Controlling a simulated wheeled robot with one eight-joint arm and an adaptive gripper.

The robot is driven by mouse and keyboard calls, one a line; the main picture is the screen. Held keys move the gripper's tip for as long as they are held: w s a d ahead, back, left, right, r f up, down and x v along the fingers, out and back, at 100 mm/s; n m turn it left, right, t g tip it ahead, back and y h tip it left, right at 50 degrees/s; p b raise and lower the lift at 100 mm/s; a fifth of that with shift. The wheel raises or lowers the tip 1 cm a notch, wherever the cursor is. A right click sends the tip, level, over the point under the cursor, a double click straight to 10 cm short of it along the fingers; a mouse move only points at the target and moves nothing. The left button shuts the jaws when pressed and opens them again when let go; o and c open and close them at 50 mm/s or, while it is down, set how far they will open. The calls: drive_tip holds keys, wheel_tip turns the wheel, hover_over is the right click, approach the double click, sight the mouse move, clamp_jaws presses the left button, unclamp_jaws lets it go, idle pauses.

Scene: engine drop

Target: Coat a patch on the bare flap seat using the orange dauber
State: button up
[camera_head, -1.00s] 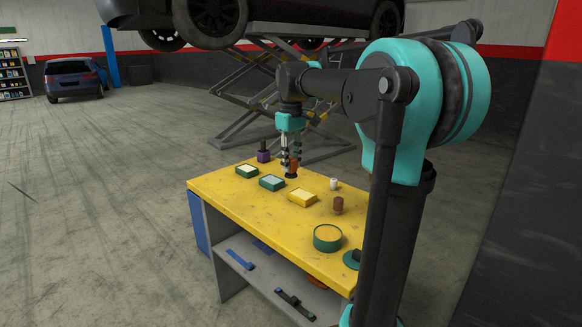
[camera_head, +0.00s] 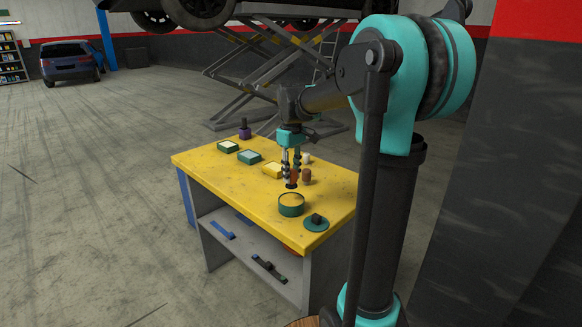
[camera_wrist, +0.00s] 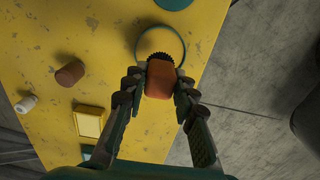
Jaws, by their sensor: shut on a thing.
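My gripper (camera_head: 292,168) is shut on the orange dauber (camera_head: 294,176), which has an orange-brown handle and a dark round head pointing down. In the wrist view my gripper (camera_wrist: 158,88) grips the dauber (camera_wrist: 159,80) between both fingers. The dauber hangs just behind a round green-rimmed tin (camera_head: 291,210) with a yellow inside; in the wrist view its head overlaps the near part of the tin's rim (camera_wrist: 137,40). Several shallow square trays lie in a row: one pale cream (camera_head: 228,146), one grey-blue (camera_head: 249,157), one yellow (camera_head: 272,169). I cannot tell which is the bare flap seat.
A green lid (camera_head: 316,223) with a dark knob lies at the table's near end. A purple-based object (camera_head: 245,132) stands at the far end of the yellow table (camera_head: 225,175).

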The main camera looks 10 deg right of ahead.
sight(292, 186)
drive_tip(key=shift+f, duration=2.15)
drive_tip(key=shift+f, duration=0.55)
idle(0.5)
drive_tip(key=shift+r, duration=0.1)
drive_tip(key=shift+r, duration=3.4)
